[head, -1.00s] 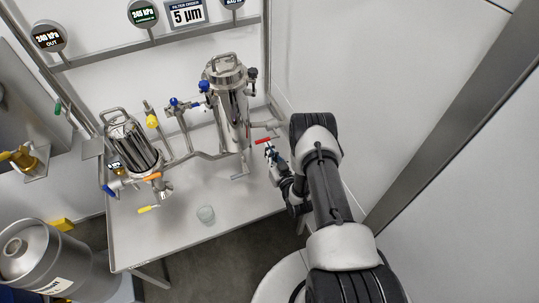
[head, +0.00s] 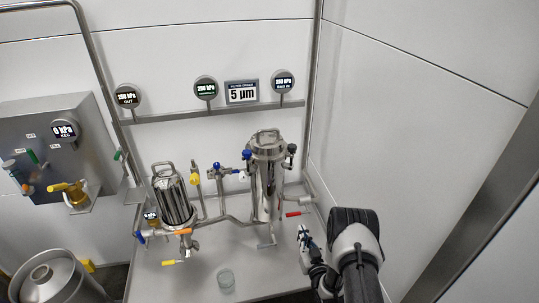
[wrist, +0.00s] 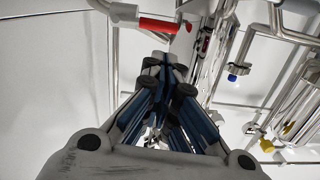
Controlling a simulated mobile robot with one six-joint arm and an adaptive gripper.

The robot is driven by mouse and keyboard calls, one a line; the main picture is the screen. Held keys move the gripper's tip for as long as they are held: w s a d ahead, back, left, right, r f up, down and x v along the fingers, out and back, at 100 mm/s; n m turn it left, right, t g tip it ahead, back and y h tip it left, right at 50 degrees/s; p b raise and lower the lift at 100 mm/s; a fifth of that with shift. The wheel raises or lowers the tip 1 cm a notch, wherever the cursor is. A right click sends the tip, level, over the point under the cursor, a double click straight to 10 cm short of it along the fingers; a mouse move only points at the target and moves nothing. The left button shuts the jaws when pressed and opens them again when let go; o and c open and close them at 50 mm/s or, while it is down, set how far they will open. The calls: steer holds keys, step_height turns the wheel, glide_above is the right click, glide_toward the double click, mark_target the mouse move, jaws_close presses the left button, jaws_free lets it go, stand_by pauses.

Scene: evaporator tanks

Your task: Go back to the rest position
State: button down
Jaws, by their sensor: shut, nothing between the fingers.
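My gripper (head: 303,232) is at the right end of the steel bench in the head view, just below and right of a red valve handle (head: 298,213). In the wrist view my gripper (wrist: 166,62) points up the picture with its fingers together and nothing between them. The red handle (wrist: 158,25) shows just beyond the fingertips there; whether they touch it I cannot tell. My arm comes in from the lower right of the head view.
A steel keg (head: 55,278) is at lower left. A wall panel (head: 50,140) hangs at left. A steel post (head: 470,215) stands at right.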

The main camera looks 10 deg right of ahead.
steer(key=w+r+g, duration=0.2)
steer(key=w+r, duration=0.1)
steer(key=r, duration=0.7)
steer(key=w+r+g, duration=0.2)
steer(key=w+r, duration=0.1)
steer(key=r, duration=0.8)
steer(key=s+a+r+g+h, duration=0.2)
steer(key=s+r, duration=0.3)
steer(key=r, duration=0.4)
steer(key=s+a+r+g, duration=0.2)
steer(key=s+r, duration=0.3)
steer(key=s, duration=0.4)
steer(key=s+a+r+g, duration=0.2)
steer(key=s+r, duration=0.2)
steer(key=s, duration=0.6)
steer(key=s+a+g+y, duration=0.1)
steer(key=s+a+g, duration=0.1)
steer(key=s, duration=1.7)
steer(key=shift+s+a+r+g, duration=0.2)
steer(key=shift+s+a+g, duration=0.15)
steer(key=shift+a, duration=0.5)
